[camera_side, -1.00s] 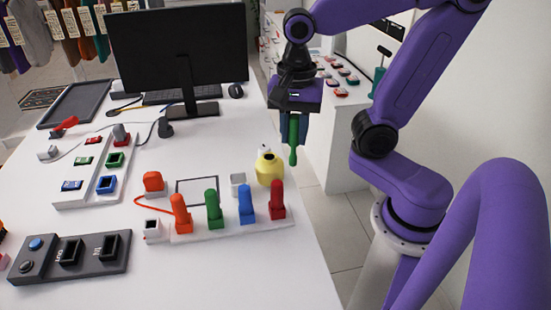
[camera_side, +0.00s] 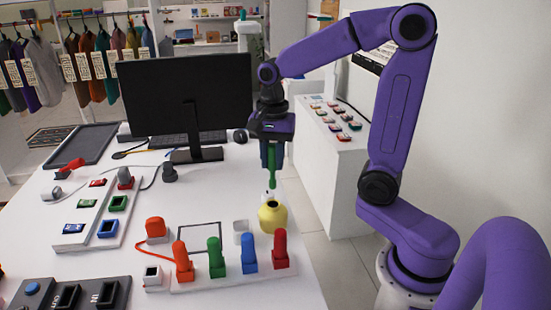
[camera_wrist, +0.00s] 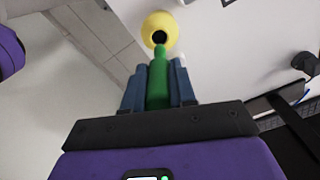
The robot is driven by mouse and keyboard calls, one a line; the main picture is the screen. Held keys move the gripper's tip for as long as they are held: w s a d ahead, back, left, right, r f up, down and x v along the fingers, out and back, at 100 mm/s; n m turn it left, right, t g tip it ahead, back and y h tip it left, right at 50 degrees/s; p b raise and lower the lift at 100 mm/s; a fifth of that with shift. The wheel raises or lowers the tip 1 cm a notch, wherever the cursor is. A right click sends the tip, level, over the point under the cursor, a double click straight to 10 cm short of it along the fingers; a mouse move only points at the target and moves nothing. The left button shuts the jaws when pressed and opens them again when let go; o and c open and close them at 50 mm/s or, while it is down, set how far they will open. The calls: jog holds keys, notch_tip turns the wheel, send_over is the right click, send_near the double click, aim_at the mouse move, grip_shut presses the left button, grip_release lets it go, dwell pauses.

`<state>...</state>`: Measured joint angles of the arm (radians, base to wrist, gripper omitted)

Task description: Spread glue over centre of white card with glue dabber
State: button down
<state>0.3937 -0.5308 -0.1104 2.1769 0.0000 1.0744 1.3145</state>
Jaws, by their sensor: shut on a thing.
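My gripper (camera_side: 270,160) is shut on the green glue dabber (camera_side: 272,172), which points down. The dabber (camera_wrist: 158,80) also shows between the blue fingers in the wrist view. A round yellow pot (camera_side: 272,217) stands on the table below it. In the wrist view the dabber's tip appears at the edge of the dark mouth of the yellow pot (camera_wrist: 160,22); I cannot tell whether it is inside or just above. A white card (camera_side: 200,237) with a dark outline lies flat on the table, left of the pot and partly hidden behind the coloured pieces.
Orange, green, blue and red upright pieces (camera_side: 215,258) stand on a white strip in front of the card. A white cup-like block (camera_side: 241,231) stands between card and pot. A monitor (camera_side: 190,95) stands behind. The table's right edge is close to the pot.

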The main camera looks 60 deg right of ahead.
aim_at(273, 171)
jog(key=shift+f, duration=2.65)
jog(key=shift+s+f, duration=0.1)
jog(key=shift+f, duration=0.5)
jog(key=shift+r, duration=0.1)
jog(key=shift+r, duration=3.45)
